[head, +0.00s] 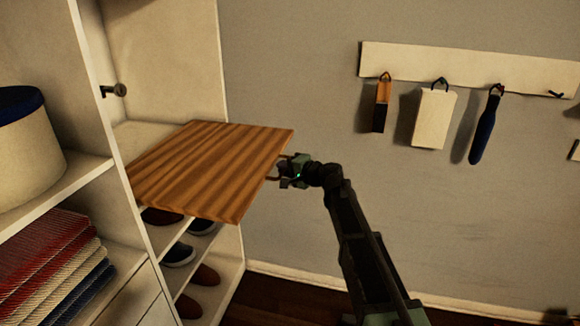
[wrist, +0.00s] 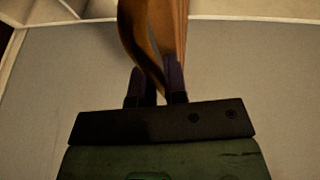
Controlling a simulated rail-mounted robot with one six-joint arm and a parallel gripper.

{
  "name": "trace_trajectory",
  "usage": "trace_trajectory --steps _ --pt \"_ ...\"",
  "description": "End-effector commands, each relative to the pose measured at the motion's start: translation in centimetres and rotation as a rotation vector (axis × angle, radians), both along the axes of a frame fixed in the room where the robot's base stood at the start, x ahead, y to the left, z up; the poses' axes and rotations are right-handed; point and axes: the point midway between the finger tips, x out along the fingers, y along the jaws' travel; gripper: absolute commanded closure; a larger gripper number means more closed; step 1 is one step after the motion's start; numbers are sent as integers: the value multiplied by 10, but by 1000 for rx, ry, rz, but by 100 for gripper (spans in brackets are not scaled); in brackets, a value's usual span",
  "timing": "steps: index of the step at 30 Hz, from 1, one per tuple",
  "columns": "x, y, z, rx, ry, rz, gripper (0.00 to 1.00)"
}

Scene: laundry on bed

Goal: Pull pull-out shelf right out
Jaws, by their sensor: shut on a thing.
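The pull-out shelf (head: 210,168) is a striped brown wooden board. In the head view it sticks out of the right cabinet section, level, above the shoe racks. My gripper (head: 282,172) is at the board's right front edge, shut on its handle. In the wrist view the handle (wrist: 138,45) is a curved brown loop, and my gripper's dark fingers (wrist: 158,85) close around one side of it. The board's edge (wrist: 172,35) shows beside the loop. The fingertips are partly hidden in both views.
The white cabinet (head: 120,190) holds shoes (head: 178,254) below the board, folded cloths (head: 50,262) and a round box (head: 28,150) at left. A wall rack (head: 460,70) carries several hanging items.

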Motion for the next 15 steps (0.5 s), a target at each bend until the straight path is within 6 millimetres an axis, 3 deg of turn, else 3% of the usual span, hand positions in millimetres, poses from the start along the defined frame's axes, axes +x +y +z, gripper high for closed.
trace_trajectory --steps 8,9,13,15 --pt "-1 -4 -1 -4 0 -1 100" --pt "-2 -4 -1 -4 0 -1 83" --pt "-1 -3 -1 -3 1 -1 63" --pt "-1 -3 -1 -3 1 -1 63"
